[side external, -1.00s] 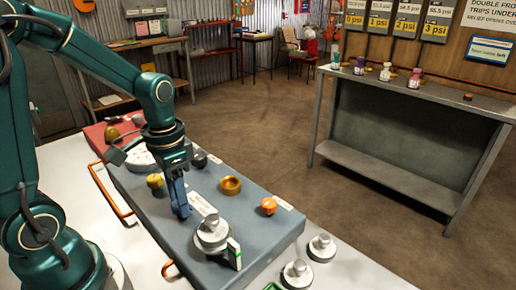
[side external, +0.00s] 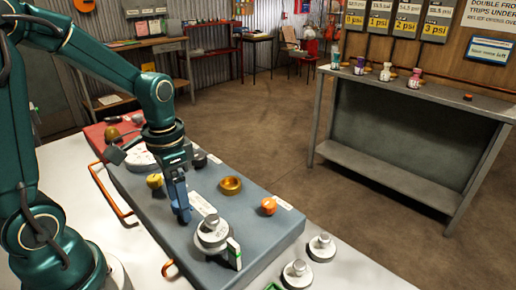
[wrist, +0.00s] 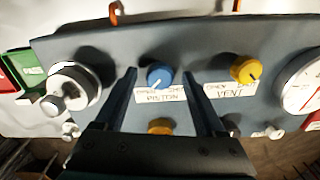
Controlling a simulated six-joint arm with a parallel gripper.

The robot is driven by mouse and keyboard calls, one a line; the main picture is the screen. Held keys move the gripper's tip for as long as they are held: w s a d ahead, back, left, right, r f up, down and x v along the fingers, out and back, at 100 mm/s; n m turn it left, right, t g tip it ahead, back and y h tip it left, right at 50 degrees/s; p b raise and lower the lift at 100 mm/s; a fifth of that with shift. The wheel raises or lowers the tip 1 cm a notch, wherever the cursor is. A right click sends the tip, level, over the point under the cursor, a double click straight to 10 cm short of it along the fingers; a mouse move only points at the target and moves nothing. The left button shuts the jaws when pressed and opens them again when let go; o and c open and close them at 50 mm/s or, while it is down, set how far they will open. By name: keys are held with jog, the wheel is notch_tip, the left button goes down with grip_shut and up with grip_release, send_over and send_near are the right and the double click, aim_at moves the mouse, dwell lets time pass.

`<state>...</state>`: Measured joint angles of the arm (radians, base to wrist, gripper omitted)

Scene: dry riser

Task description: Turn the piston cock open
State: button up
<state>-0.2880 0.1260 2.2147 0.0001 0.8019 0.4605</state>
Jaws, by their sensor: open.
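The piston cock is a round blue knob (wrist: 159,75) on the grey panel, above a white label (wrist: 161,95) reading PISTON. A small pointer mark on it seems to face lower left in the wrist view. My gripper (wrist: 160,80) is open, with one dark finger on each side of the knob. Gaps show between the fingers and the knob, and I cannot tell how far above the panel the tips are. In the side view my gripper (side external: 181,212) points straight down close to the panel, and its fingers largely hide the knob.
A yellow VENT knob (wrist: 245,70) is right of the piston cock in the wrist view. A silver fitting (wrist: 70,88) stands at left, a white dial (wrist: 303,82) at right.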

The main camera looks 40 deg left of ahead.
jog(key=shift+r, duration=2.6)
jog(key=shift+d+r, duration=0.1)
jog(key=s+d+r+n+t, duration=0.2)
jog(key=s+d+r+t, duration=0.1)
jog(key=s+d+t, duration=0.2)
jog(key=shift+d+r+t, duration=0.3)
jog(key=shift+d+r, duration=0.1)
jog(key=shift+d, duration=0.05)
